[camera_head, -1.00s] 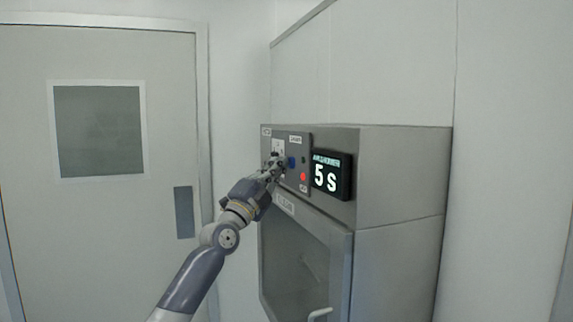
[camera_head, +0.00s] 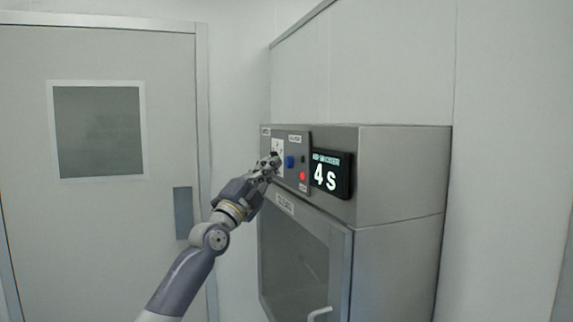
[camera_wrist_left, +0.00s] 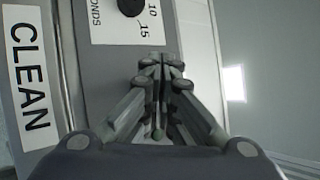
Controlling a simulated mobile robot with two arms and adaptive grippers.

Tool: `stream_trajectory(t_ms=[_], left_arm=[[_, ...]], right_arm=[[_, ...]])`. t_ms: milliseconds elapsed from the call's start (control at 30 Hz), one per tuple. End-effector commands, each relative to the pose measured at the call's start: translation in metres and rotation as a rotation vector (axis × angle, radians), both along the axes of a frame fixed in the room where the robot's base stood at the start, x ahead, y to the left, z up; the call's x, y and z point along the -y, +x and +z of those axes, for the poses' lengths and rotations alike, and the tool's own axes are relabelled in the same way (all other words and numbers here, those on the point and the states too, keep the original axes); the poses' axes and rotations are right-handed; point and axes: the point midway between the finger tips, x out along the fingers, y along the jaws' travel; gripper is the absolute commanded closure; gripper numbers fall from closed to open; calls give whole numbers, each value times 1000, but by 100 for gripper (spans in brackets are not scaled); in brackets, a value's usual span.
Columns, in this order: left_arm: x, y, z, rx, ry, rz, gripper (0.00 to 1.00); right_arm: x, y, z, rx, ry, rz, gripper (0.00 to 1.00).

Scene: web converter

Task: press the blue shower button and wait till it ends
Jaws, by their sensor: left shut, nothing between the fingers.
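The blue shower button (camera_head: 290,162) is on the panel of the grey box on the wall, in the head view. My left gripper (camera_head: 272,160) is shut and empty, just left of the blue button and apart from it in the picture. A black display (camera_head: 331,176) right of the panel reads "4 S". In the left wrist view my left gripper (camera_wrist_left: 160,62) has its fingers together below a black dial (camera_wrist_left: 130,5) with "10" and "15" marked beside it. The blue button does not show in that view. My right gripper is not in view.
A red button (camera_head: 303,176) sits below and right of the blue one. A "CLEAN" label (camera_wrist_left: 28,78) shows in the wrist view. A closed door (camera_head: 100,220) stands at the left.

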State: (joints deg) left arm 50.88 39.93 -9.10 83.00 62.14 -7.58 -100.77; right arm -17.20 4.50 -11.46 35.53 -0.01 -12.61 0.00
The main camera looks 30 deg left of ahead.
Motion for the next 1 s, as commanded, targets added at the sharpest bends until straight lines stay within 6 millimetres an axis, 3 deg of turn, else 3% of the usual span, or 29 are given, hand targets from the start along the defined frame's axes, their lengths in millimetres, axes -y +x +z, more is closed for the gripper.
stream_trajectory(t_ms=[167, 633, 1000], left_arm=[[-2, -2, -1, 0, 1, 1, 100], [-30, -35, -2, 0, 2, 2, 100], [-32, -38, 0, 0, 0, 0, 100]], right_arm=[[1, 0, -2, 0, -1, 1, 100], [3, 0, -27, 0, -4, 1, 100], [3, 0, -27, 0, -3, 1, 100]])
